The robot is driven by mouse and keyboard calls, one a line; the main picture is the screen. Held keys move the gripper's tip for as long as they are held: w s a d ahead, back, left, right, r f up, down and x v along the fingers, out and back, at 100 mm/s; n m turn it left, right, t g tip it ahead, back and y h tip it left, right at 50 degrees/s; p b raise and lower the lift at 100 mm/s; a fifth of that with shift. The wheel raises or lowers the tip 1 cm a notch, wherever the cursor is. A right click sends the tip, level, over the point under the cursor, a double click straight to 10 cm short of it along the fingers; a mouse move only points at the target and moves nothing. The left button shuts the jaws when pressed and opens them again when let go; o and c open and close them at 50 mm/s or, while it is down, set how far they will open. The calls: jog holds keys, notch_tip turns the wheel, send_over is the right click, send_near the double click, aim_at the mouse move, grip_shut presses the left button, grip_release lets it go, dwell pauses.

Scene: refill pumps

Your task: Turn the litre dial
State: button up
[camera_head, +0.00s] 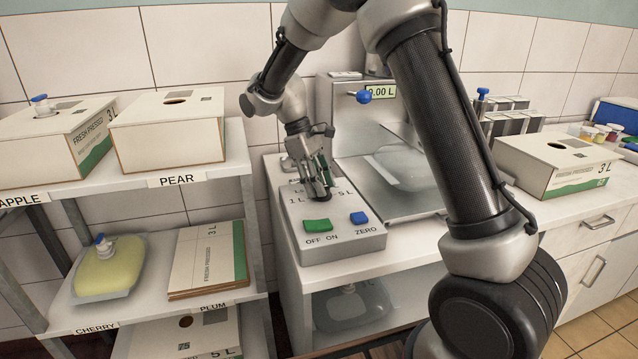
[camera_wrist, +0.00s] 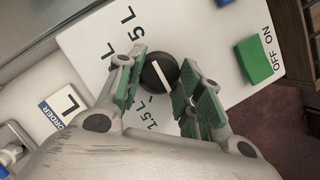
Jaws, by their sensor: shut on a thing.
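The litre dial (camera_wrist: 159,73) is a round black knob with a white line, on the sloped top of the control box (camera_head: 335,232). In the wrist view the white line runs slantwise from upper left to lower right. Litre labels lie around it, some partly covered by my fingers. My gripper (camera_head: 320,183) reaches down onto the box from above. It also shows in the wrist view (camera_wrist: 160,82), with its green-padded fingers on both sides of the dial, shut on it.
A green OFF/ON switch (camera_head: 318,225) and a blue ZERO button (camera_head: 359,217) sit on the box's near part. Behind is a metal tray (camera_head: 385,201) with a clear pouch (camera_head: 400,165) and a partly hidden litre display (camera_head: 381,92). Shelves with juice boxes (camera_head: 170,130) stand left.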

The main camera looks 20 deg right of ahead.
jog(key=o, duration=1)
jog(key=shift+o, duration=0.2)
jog(key=v, duration=1.2)
jog(key=shift+w, duration=0.15)
